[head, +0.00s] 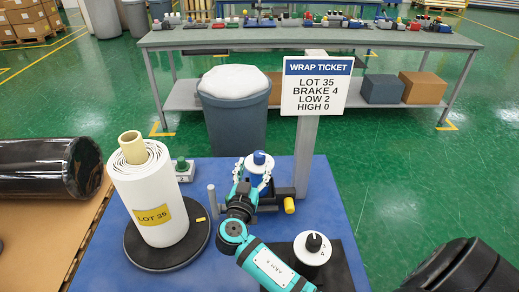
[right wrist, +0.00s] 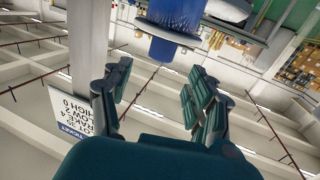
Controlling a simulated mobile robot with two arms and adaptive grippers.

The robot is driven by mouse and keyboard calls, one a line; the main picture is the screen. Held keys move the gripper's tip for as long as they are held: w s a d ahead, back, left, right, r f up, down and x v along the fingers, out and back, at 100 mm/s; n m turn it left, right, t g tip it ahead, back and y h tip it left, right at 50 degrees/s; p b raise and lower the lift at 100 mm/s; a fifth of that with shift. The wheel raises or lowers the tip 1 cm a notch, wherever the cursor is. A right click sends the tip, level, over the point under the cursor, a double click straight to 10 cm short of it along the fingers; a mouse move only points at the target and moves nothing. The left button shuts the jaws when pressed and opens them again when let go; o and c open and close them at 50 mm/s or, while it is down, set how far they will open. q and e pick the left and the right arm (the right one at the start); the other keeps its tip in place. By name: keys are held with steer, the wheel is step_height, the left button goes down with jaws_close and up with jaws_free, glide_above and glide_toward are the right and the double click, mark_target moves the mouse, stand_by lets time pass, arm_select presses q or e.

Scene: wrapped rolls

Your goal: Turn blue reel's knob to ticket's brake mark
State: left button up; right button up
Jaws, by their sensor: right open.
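The wrap ticket (head: 315,87) on a grey post reads LOT 35, BRAKE 4, LOW 2, HIGH 0; it also shows, turned, in the right wrist view (right wrist: 72,116). A blue knob (head: 259,157) with a pale mark sits on a white disc at the table's far side. My right gripper (head: 254,171) is open, its fingers on either side just in front of the disc; contact is unclear. In the right wrist view a blue reel (right wrist: 174,30) lies beyond the open fingers (right wrist: 160,78). The dial numbers around the blue knob are unreadable. My left gripper is out of view.
A black knob (head: 314,242) on a white dial, with 3 and 4 visible, stands near my right forearm. A white roll (head: 150,190) labelled LOT 35 stands on a black turntable (head: 160,258). A green knob (head: 181,163) sits behind it. A grey bin (head: 236,120) is beyond the table.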

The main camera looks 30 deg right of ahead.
mark_target(258, 158)
steer(key=p+x, duration=0.1)
steer(key=x, duration=0.6)
steer(key=shift+w+d+f+p, duration=0.1)
steer(key=shift+w+d+p, duration=0.2)
steer(key=shift+c, duration=0.3)
steer(key=c, duration=1.1)
jaws_close()
steer(key=shift+f, duration=0.1)
